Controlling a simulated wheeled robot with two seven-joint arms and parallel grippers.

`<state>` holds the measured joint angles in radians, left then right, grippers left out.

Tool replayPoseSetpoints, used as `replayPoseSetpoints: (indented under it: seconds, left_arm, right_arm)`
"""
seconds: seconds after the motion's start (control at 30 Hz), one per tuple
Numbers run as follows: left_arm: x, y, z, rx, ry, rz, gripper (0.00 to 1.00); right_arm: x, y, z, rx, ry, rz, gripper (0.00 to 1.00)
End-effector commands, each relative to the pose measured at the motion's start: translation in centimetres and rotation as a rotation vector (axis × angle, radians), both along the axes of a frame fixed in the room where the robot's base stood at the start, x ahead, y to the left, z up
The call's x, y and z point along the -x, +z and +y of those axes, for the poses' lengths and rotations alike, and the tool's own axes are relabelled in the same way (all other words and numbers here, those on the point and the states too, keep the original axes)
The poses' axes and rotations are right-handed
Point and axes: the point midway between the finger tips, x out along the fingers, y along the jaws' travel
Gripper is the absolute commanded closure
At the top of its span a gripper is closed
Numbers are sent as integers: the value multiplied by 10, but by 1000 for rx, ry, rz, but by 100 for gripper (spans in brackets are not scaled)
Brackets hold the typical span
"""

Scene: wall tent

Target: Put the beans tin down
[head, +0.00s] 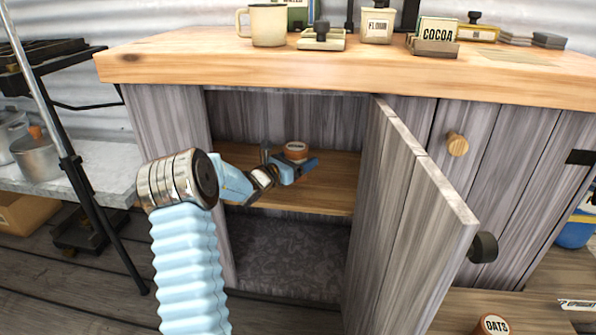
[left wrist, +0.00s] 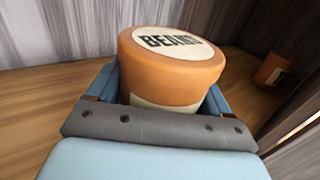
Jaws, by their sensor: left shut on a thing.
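The beans tin (head: 295,150) is orange with a pale round lid label. It is inside the open cupboard, at the wooden shelf (head: 335,180). My left gripper (head: 290,167) is shut around it, with a blue finger on each side. In the left wrist view the tin (left wrist: 172,70) stands upright between the fingers and its label reads BEANS. Its base is hidden by the gripper, so I cannot tell whether it touches the shelf. My right gripper is not in view.
The open cupboard door (head: 405,215) stands to the right of my left arm. A second orange tin (left wrist: 275,70) is on the shelf to the right in the left wrist view. An oats tin (head: 492,326) is low at the right. Free shelf shows around the beans tin.

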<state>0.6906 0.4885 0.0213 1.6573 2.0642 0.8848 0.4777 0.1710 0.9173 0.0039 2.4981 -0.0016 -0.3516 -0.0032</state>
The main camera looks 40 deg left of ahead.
Motion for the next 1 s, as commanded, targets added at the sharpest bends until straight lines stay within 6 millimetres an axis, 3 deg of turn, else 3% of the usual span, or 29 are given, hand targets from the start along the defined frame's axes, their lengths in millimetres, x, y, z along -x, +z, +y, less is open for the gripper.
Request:
replayPoseSetpoints:
  seconds: [0.23,0.43,0.8,0.83,0.93,1.0]
  left_arm:
    - [-3,-15,13,-2,0,-2,69]
    - [-3,-44,13,0,-1,-3,69]
    - [-3,-50,13,-2,-1,-4,69]
    - [-3,-49,13,-2,0,-1,16]
    - [-3,-49,13,-2,0,-1,0]
    - [-3,-49,13,-2,0,-1,0]
  right_arm:
    - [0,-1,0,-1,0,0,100]
    - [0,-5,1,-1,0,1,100]
    - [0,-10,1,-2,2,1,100]
    - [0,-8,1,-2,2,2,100]
    - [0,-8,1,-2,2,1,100]
    - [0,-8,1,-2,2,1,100]
